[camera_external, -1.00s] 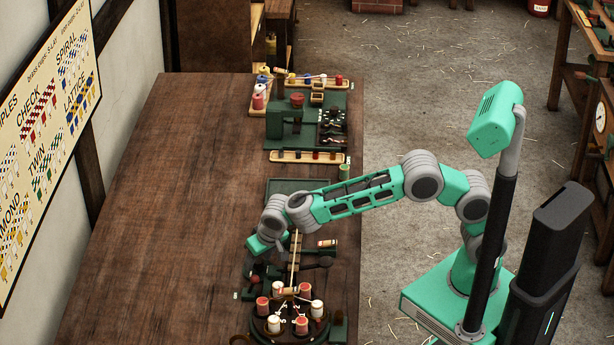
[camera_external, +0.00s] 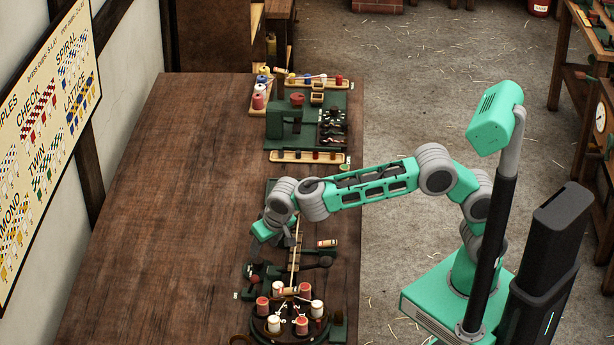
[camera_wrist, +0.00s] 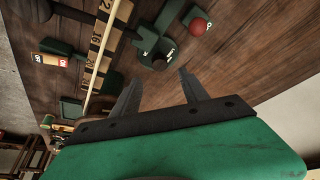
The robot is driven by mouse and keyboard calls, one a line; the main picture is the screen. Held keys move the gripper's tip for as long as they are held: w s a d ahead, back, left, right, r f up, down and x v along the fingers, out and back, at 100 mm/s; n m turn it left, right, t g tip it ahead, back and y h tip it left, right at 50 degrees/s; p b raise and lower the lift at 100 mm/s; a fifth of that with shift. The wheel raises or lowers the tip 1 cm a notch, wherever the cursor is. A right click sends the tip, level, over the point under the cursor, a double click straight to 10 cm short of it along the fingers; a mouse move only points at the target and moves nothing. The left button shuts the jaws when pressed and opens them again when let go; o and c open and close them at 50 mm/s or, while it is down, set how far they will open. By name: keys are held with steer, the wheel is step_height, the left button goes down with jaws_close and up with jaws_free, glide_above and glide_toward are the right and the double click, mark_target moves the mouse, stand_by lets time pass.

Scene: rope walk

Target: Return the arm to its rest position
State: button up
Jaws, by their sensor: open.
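My arm (camera_external: 375,187) reaches from its base at the right over the wooden table. My gripper (camera_wrist: 158,82) shows in the wrist view with its two dark fingers spread apart and nothing between them. In the external view its green body (camera_external: 265,230) hangs above the table, and the fingers are hard to make out there. Below and beyond the fingers in the wrist view are a dark green fixture (camera_wrist: 155,42) and a red ball knob (camera_wrist: 198,27), apart from the fingers.
A round braiding stand (camera_external: 288,327) with several red and white bobbins is near the front. A ruler strip (camera_wrist: 103,48) and an on/off switch box (camera_wrist: 50,60) lie left in the wrist view. A green machine (camera_external: 290,122) and spool racks stand farther back. The table's left half (camera_external: 165,200) is clear.

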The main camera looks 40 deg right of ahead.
steer(key=w+d+r+p, duration=0.1)
steer(key=d+r, duration=0.3)
steer(key=d, duration=0.8)
steer(key=d+r+p, duration=0.1)
steer(key=d+r, duration=0.3)
steer(key=d, duration=0.8)
steer(key=s+d+f, duration=0.2)
steer(key=s+d, duration=0.5)
steer(key=d, duration=0.1)
steer(key=s+d+f+g+p, duration=0.1)
steer(key=s+d+f, duration=0.1)
steer(key=s+d, duration=0.4)
steer(key=d, duration=0.3)
steer(key=shift+s+d+f, duration=0.25)
steer(key=shift+s+f, duration=0.1)
steer(key=shift+f, duration=0.05)
